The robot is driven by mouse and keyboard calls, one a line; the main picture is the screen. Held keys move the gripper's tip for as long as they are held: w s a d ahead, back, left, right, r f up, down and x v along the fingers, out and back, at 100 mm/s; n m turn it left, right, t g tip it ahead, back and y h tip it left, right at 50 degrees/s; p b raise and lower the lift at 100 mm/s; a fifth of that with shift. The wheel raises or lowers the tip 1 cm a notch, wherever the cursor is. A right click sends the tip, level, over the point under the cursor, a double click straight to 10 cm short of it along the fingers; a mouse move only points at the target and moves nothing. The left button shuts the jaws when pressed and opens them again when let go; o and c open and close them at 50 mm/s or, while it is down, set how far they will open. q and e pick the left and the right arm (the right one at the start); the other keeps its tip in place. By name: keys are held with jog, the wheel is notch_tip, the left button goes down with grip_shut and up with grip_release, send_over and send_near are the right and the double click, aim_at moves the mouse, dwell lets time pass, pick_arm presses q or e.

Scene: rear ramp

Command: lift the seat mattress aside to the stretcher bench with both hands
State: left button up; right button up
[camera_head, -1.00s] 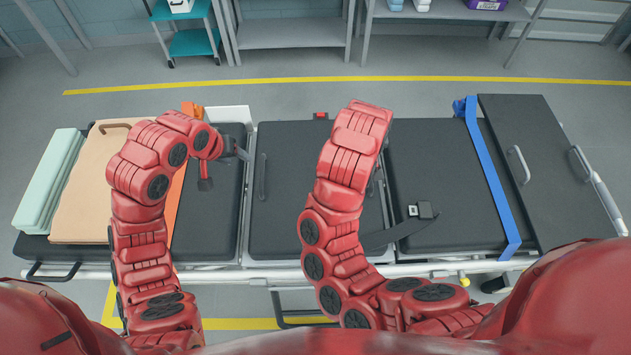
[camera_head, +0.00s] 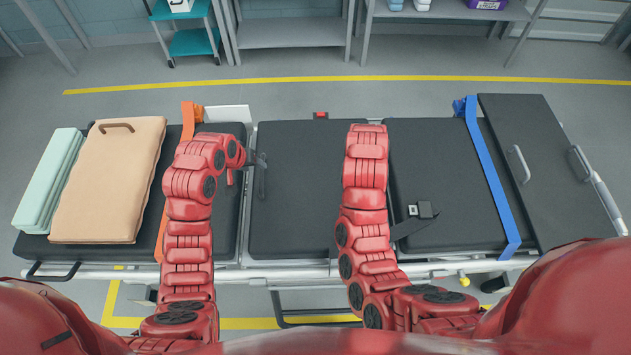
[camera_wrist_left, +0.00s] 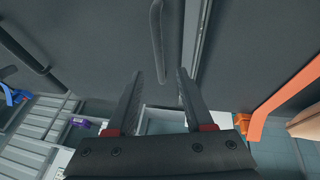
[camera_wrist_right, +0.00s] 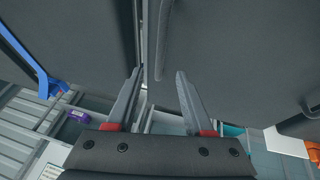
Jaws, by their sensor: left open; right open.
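The seat mattress (camera_head: 295,190) is the dark middle pad of the long stretcher, lying flat between two other dark pads. Its left handle (camera_head: 262,178) runs along its left edge; the right handle shows in the right wrist view (camera_wrist_right: 164,40). My left gripper (camera_head: 257,160) is open at the left handle; in the left wrist view (camera_wrist_left: 160,73) the handle's end lies between its fingertips. My right gripper (camera_wrist_right: 160,73) is open, with the right handle's end between its fingertips; my forearm hides it in the head view. I cannot single out a separate stretcher bench.
A tan cushion (camera_head: 110,185) and pale green pads (camera_head: 48,180) lie at the stretcher's left end. An orange strap (camera_head: 188,120) crosses the left pad, a blue strap (camera_head: 490,175) the right one. A buckle (camera_head: 420,210) lies right of the mattress.

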aim_at(261, 170)
pick_arm(q)
jog(key=x, duration=0.5)
jog(key=shift+w+d+f, duration=0.1)
jog(key=shift+w+f, duration=0.1)
jog(key=shift+f, duration=0.15)
pick_arm(e)
jog(key=x, duration=0.5)
jog(key=shift+w+d+f, duration=0.1)
jog(key=shift+w+f, duration=0.05)
jog(key=shift+f, duration=0.15)
pick_arm(q)
grip_shut()
pick_arm(e)
grip_shut()
pick_arm(q)
jog(key=shift+r, duration=0.1)
